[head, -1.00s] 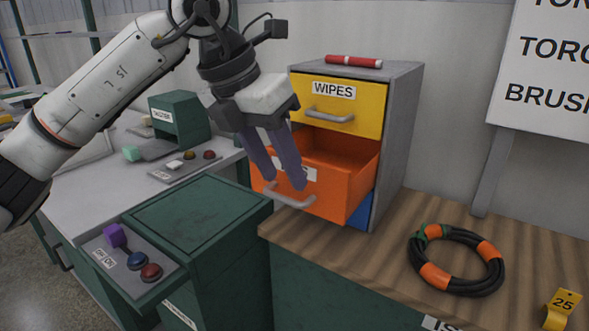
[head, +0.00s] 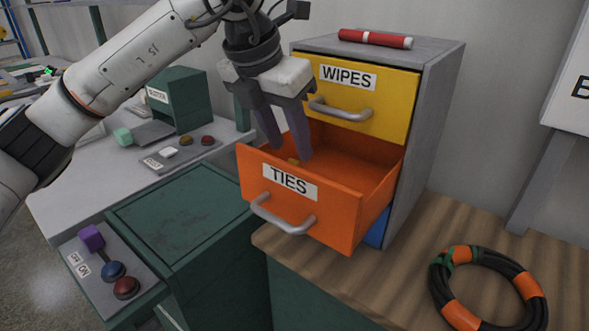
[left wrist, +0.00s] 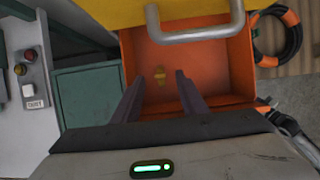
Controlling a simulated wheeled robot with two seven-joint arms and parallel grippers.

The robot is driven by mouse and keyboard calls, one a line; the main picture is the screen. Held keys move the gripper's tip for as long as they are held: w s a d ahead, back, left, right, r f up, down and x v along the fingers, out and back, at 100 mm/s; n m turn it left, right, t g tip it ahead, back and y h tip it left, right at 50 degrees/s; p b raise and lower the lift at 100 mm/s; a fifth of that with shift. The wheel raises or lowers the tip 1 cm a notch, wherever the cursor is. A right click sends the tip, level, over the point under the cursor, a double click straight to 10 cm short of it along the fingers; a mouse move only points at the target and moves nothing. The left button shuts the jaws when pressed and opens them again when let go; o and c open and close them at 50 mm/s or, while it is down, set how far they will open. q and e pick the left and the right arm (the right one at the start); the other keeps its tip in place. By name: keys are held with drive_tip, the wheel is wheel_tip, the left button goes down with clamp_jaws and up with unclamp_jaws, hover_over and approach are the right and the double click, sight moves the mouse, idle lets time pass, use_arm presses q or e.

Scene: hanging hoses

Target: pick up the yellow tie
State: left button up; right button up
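The open orange drawer labelled TIES (head: 375,205) holds a small yellow tie. The tie (head: 294,161) is mostly hidden behind the drawer front in the head view. The left wrist view shows the tie (left wrist: 160,77) lying on the drawer floor, between and beyond the fingers. My left gripper (head: 288,151) points down over the drawer opening, with its two fingers apart and nothing between them. In the left wrist view the gripper (left wrist: 160,76) is also open. My right gripper is not in view.
The yellow WIPES drawer (head: 390,93) sits right above, its handle (head: 340,112) close to my left fingers. A red tube (head: 375,39) lies on the cabinet top. A coiled black and orange hose (head: 462,315) lies on the wooden counter (head: 420,225).

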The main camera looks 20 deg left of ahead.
sight(294, 161)
use_arm(q)
drive_tip(key=x, duration=0.5)
drive_tip(key=shift+f+p, duration=0.3)
drive_tip(key=shift+p, duration=0.05)
drive_tip(key=shift+s, duration=0.1)
clamp_jaws()
